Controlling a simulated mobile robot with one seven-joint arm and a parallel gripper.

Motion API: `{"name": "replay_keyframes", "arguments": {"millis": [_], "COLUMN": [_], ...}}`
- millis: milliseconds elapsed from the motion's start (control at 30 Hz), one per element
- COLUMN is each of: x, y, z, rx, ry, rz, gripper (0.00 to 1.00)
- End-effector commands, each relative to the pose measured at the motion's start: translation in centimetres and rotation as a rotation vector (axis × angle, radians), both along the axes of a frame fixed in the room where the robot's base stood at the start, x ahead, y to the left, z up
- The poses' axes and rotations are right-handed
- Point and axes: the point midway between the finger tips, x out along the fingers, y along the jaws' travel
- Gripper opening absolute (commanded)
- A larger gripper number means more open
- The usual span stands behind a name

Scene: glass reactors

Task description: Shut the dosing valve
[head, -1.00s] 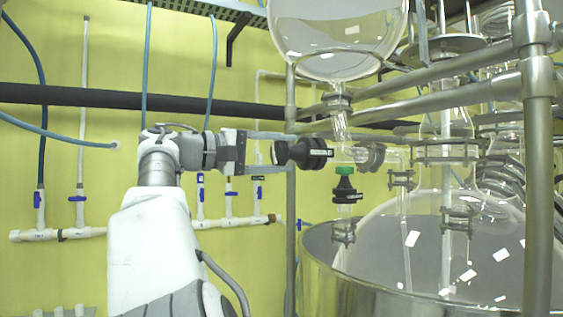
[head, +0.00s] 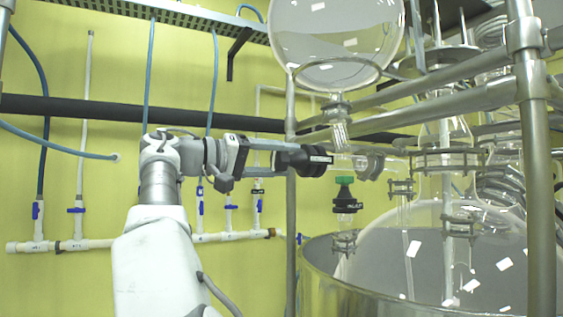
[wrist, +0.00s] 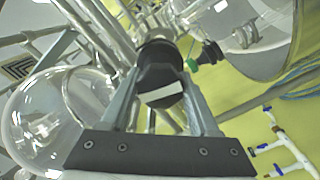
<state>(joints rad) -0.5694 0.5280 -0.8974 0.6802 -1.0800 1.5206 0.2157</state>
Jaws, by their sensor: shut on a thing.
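The black valve knob (head: 303,160) with a white label sits on the left end of a horizontal glass fitting, below the round glass vessel. I take it to be the dosing valve's knob. My gripper (head: 285,157) reaches it from the left and is shut on it. In the wrist view my gripper (wrist: 161,95) has one finger on each side of the black knob (wrist: 160,75), with its white label facing the camera. The valve's inner plug is not clear to see.
A second black knob with a green collar (head: 344,195) hangs just below right. The round glass vessel (head: 335,40) is above. Steel rails (head: 430,100) and a post (head: 535,150) stand right. The large metal-rimmed vessel (head: 330,280) is below. White wall pipes (head: 100,243) run left.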

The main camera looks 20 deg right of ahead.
Motion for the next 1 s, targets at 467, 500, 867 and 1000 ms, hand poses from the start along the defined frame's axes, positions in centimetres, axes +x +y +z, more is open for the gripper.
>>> {"name": "replay_keyframes", "arguments": {"millis": [467, 500, 867, 1000], "x": [0.0, 0.0, 0.0, 0.0], "y": [0.0, 0.0, 0.4, 2.3], "z": [0.0, 0.0, 0.0, 0.1], "rx": [0.0, 0.0, -0.001, -0.001], "ry": [0.0, 0.0, 0.0, -0.001], "rz": [0.0, 0.0, 0.002, 0.003], "gripper": [0.85, 0.92, 0.92, 0.92]}}
